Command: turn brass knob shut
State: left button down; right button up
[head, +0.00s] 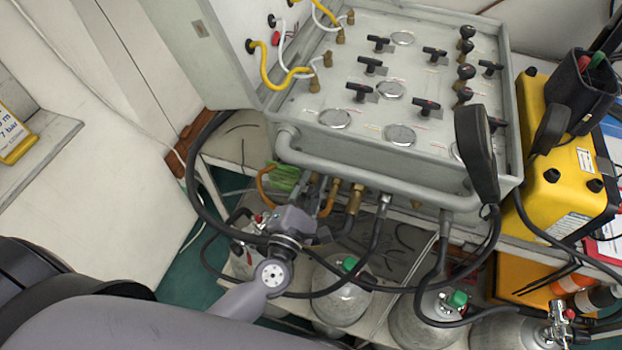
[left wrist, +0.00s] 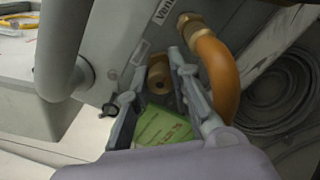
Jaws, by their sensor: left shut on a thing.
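The brass knob (left wrist: 160,76) shows in the left wrist view, on the underside of the grey panel box (left wrist: 125,25). My left gripper (left wrist: 157,66) has one finger on each side of it and is shut on it; the fingers hide part of the knob. In the head view my left gripper (head: 306,192) reaches up under the front edge of the panel (head: 430,165), and the knob is hidden there. My right gripper is in neither view.
An orange hose (left wrist: 222,75) with a brass fitting curves close beside the right finger. A green tag (left wrist: 163,130) hangs behind the fingers. A grey rail (head: 370,178) runs along the panel front. Black hoses and gas cylinders (head: 340,290) crowd the space below.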

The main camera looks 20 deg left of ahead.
pick_arm(q)
jog(key=c, duration=1.7)
grip_release()
jog(key=s, duration=1.2)
jog(key=shift+a+f, duration=0.15)
jog(key=s+a+f+m+g+h, duration=0.15)
jog(key=f+m+g, duration=0.25)
jog(key=f+m, duration=0.8)
jog(key=s+f+m+g+h, duration=0.1)
jog(key=s+f+m+g, duration=0.4)
jog(key=f, duration=1.4)
jog(key=s+a+f+m+g+y, duration=0.1)
jog(key=s+a+f+m+g, duration=0.3)
jog(key=s+f, duration=0.5)
jog(key=s+a+f+m+g+y, duration=0.2)
jog(key=s+a+f+m+g, duration=0.2)
jog(key=s+f+m, duration=0.4)
jog(key=s, duration=0.2)
jog(key=shift+s+a+f, duration=0.25)
jog(key=shift+s+f, duration=0.1)
